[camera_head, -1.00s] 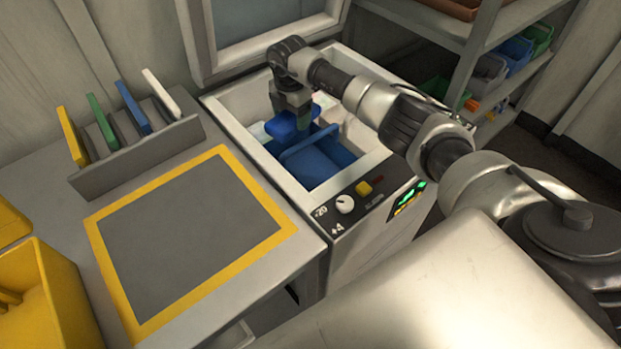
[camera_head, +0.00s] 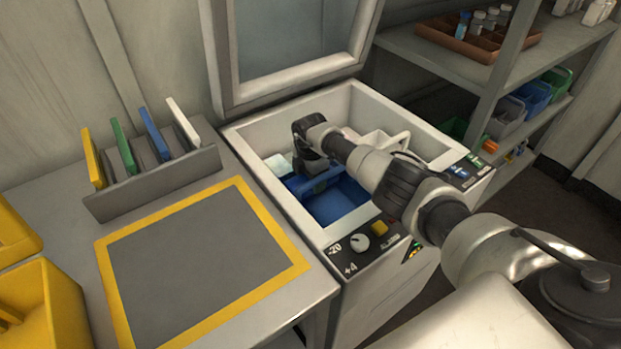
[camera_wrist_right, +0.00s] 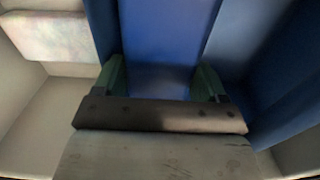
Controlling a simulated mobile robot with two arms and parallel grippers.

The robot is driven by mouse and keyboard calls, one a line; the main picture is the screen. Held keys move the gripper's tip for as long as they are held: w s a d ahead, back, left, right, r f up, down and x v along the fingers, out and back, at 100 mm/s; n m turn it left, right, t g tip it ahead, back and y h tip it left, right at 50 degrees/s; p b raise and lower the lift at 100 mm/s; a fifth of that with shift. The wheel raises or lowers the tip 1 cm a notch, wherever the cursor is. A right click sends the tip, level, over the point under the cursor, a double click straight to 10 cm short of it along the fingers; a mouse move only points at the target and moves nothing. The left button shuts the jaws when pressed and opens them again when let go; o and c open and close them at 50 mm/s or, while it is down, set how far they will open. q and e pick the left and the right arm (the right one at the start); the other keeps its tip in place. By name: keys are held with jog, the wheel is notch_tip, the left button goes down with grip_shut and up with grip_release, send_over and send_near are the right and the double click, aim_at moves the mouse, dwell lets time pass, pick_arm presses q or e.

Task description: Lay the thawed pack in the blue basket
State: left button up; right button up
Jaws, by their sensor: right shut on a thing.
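The blue basket (camera_head: 345,198) sits inside the open white chest (camera_head: 275,205). My right gripper (camera_wrist_right: 165,82) reaches down into the left part of the basket. In the right wrist view its green fingertips are shut on a flat blue pack (camera_wrist_right: 168,42), one on each side. Blue basket walls (camera_wrist_right: 285,95) show to either side of the pack. In the head view the pack (camera_head: 322,182) shows only partly beside the wrist. Whether it touches the basket floor cannot be told. My left gripper is not in view.
A pale frosty pack (camera_wrist_right: 50,36) lies in the chest beside the basket. The chest's lid (camera_head: 290,50) stands open behind. A control panel (camera_head: 365,245) runs along its front rim. A bench with a yellow-bordered grey mat (camera_head: 302,262) is at left, a shelf (camera_head: 440,70) at right.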

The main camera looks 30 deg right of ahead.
jog(key=shift+r, duration=0.1)
jog(key=shift+f+b, duration=0.55)
jog(key=shift+f, duration=0.1)
jog(key=o, duration=0.8)
jog(key=shift+r, duration=0.15)
jog(key=shift+r+p, duration=0.35)
jog(key=shift+p, duration=0.1)
notch_tip(320, 180, up, 12)
jog(key=shift+r+p, duration=0.15)
jog(key=shift+p, duration=0.65)
